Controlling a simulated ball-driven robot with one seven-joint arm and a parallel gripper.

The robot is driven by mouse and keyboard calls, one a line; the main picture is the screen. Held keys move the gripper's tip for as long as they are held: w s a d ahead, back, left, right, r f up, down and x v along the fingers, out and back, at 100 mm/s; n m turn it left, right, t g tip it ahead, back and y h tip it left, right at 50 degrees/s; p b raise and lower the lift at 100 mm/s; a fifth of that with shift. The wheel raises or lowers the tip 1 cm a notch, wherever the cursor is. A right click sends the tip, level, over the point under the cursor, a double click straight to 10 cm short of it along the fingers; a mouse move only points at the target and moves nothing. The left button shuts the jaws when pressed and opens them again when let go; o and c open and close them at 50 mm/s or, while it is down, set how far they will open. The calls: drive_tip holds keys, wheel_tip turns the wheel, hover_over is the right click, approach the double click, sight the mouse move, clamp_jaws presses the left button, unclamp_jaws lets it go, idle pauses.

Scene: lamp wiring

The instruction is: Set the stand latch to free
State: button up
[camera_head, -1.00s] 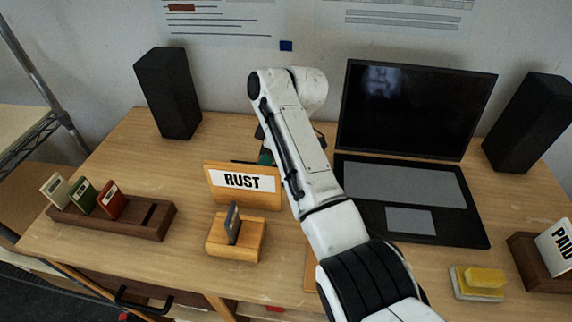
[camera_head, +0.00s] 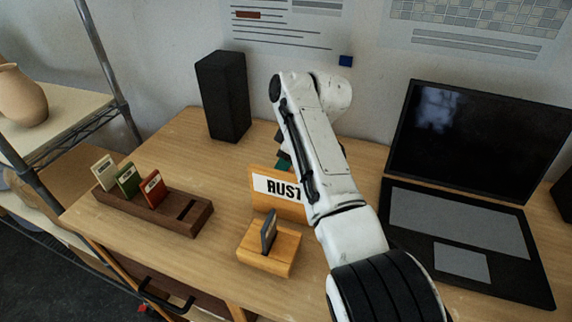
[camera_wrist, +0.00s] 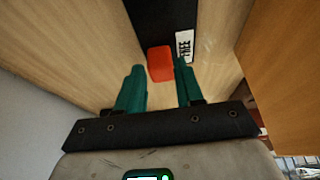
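In the wrist view, the red latch knob (camera_wrist: 160,63) sits on a dark strip (camera_wrist: 152,20), with a white "FREE" label (camera_wrist: 184,46) beside it on the right. My gripper (camera_wrist: 159,72) has two teal fingers spread apart, one on either side of the knob in the picture. I cannot tell whether either finger touches it.
A wooden block holding a grey card (camera_head: 268,232) stands in front of the sign. A laptop (camera_head: 440,215) is on the right, and a black speaker (camera_head: 223,97) stands at the back.

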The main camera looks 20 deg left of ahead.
drive_tip(key=shift+o, duration=1.4)
drive_tip(key=shift+f, duration=0.1)
drive_tip(key=b+v, duration=0.1)
drive_tip(key=v, duration=0.9)
drive_tip(key=shift+r+b, duration=0.3)
drive_tip(key=shift+r, duration=0.1)
